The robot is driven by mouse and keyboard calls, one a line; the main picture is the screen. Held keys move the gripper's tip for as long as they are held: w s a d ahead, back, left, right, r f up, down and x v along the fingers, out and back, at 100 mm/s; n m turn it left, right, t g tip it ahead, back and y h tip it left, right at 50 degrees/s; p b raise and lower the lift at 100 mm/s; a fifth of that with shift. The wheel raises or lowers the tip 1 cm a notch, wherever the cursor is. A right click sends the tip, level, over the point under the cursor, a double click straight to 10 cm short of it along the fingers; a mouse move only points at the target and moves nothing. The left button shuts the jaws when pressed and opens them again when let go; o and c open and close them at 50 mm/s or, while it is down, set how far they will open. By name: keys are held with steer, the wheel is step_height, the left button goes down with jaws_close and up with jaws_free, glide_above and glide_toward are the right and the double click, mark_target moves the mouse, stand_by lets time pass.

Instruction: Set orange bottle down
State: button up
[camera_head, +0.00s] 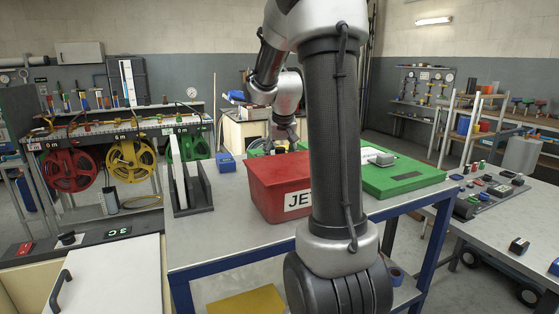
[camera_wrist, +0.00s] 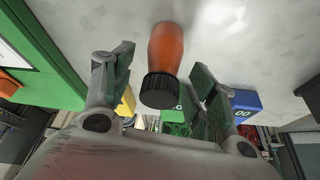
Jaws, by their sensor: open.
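An orange bottle (camera_wrist: 165,50) with a black ribbed cap (camera_wrist: 161,90) shows in the wrist view, on the pale grey tabletop. My gripper (camera_wrist: 160,68) is open, with one finger on each side of the bottle and visible gaps between them. In the head view my gripper (camera_head: 285,143) is small and partly hidden behind the red bin, and I cannot make out the bottle there.
A red bin (camera_head: 264,187) and a green case (camera_head: 405,182) stand on the table (camera_head: 222,222). A blue box (camera_head: 226,162) shows behind, also in the wrist view (camera_wrist: 244,102). A dark rack (camera_head: 190,185) stands at left. The table's front left is clear.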

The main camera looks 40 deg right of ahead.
steer(key=v, duration=1)
steer(key=shift+s, duration=0.2)
